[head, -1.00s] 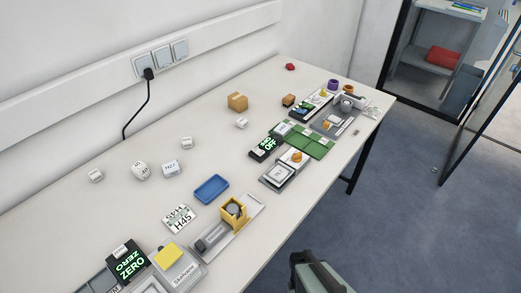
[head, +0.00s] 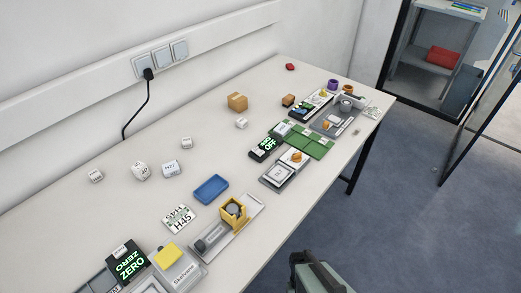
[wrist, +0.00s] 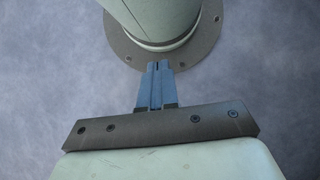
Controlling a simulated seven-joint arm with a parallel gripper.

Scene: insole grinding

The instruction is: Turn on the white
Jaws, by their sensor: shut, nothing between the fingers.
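The task line names only something white, and several white things show in the head view. A white socket and switch panel (head: 162,58) is on the wall rail, with a black plug in its left part. A pale device with a yellow top (head: 177,267) stands at the table's near end. Several white cubes lie on the table, one of them in the middle (head: 171,168). My gripper (wrist: 158,68) has its blue fingers together and empty in the wrist view, over the blue-grey floor and away from these things. Its fingers do not show in the head view.
The white table (head: 110,205) also carries a blue tray (head: 211,188), a yellow holder (head: 233,211), green mats (head: 306,141), black displays and a cardboard box (head: 237,102). A black cable (head: 147,105) hangs from the plug. My arm part shows beside the table's front edge.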

